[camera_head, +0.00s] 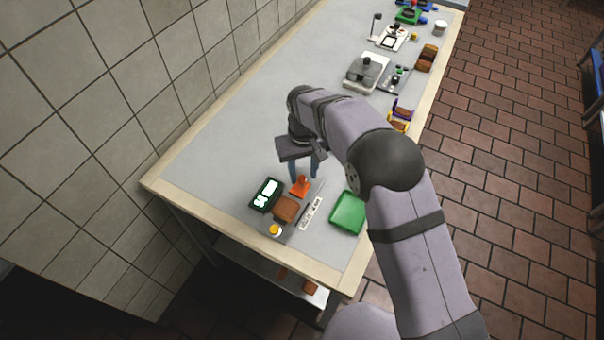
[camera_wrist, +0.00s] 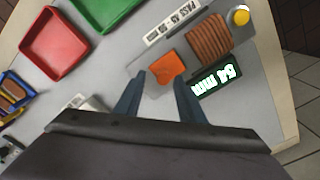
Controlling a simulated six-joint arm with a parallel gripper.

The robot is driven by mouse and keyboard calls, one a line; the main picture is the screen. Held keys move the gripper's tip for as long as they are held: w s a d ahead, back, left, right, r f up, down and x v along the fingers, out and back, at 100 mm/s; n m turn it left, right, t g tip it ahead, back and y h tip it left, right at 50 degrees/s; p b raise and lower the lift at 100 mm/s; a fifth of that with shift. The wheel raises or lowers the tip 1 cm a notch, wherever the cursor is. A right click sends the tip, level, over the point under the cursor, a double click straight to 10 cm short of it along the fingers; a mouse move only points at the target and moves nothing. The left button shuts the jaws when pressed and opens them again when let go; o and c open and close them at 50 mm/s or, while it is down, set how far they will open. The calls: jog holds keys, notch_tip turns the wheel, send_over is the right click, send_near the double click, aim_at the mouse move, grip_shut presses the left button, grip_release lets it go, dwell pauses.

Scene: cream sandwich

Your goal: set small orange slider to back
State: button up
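The small orange slider (camera_head: 300,187) stands on a grey plate-like base at the near end of the table, beside a brown ridged block (camera_head: 286,208). In the wrist view the orange slider (camera_wrist: 169,66) lies just beyond my fingertips, next to the brown ridged block (camera_wrist: 209,39). My gripper (camera_head: 303,174) is above the table by the slider. In the wrist view my gripper (camera_wrist: 158,80) has its two blue fingers apart, with nothing held between them. Whether the fingers straddle the slider's lower part cannot be told.
A dark display (camera_wrist: 217,80) reading "54 mm" stands beside the slider. A white label strip (camera_head: 311,212), a yellow knob (camera_head: 275,230) and a green tray (camera_head: 347,212) are close by. A red tray (camera_wrist: 54,44) shows in the wrist view. The table left of my gripper is clear.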

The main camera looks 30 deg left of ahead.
aim_at(304, 177)
jog(key=shift+s, duration=0.1)
jog(key=shift+r+b, duration=1.3)
jog(key=shift+r, duration=2.35)
jog(key=shift+d, duration=0.1)
